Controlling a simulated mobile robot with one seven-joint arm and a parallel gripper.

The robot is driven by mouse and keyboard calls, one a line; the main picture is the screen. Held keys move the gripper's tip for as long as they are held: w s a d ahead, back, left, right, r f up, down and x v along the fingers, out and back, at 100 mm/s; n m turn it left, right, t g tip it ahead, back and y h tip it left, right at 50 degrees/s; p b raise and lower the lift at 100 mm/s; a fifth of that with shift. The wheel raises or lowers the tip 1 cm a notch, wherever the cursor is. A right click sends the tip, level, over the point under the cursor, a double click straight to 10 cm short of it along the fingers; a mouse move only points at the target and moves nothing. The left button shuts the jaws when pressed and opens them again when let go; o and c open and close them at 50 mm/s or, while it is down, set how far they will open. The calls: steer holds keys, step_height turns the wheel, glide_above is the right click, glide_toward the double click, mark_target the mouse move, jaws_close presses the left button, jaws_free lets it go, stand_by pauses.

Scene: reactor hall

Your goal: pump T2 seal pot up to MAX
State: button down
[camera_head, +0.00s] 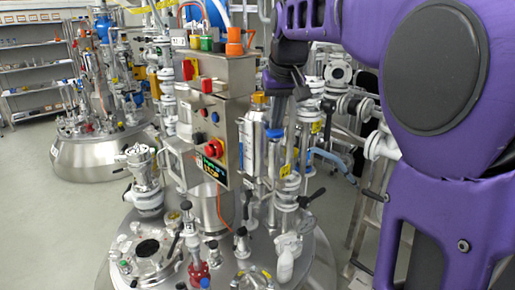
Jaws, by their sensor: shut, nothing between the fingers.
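My purple arm comes in from the right. Its dark end, my gripper (277,113), points down behind the control box's right side, and its fingers are small and partly hidden. It is shut and holds nothing that I can see. Close to its left stands a slim upright steel vessel with a yellow cap (259,98), which may be the T2 seal pot. A blue part (275,133) shows just below my gripper. I cannot tell whether they touch. No level or MAX mark can be read, and I cannot make out a pump handle.
A steel control box (214,128) with red and blue buttons stands left of my gripper. The reactor lid (228,262) below is crowded with valves and pipes. A second reactor (100,160) and shelves (35,78) stand at left, with clear floor before them. A ladder (367,215) stands at right.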

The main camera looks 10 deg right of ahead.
steer(key=shift+r+p, duration=1.75)
steer(key=shift+p, duration=0.1)
steer(key=shift+f, duration=0.1)
steer(key=shift+f+b, duration=1.4)
steer(key=shift+f, duration=0.45)
steer(key=shift+r, duration=0.25)
step_height(320, 180, up, 3)
steer(key=p, duration=0.3)
steer(key=shift+r+p, duration=0.2)
steer(key=shift+p, duration=0.15)
steer(key=shift+f, duration=0.1)
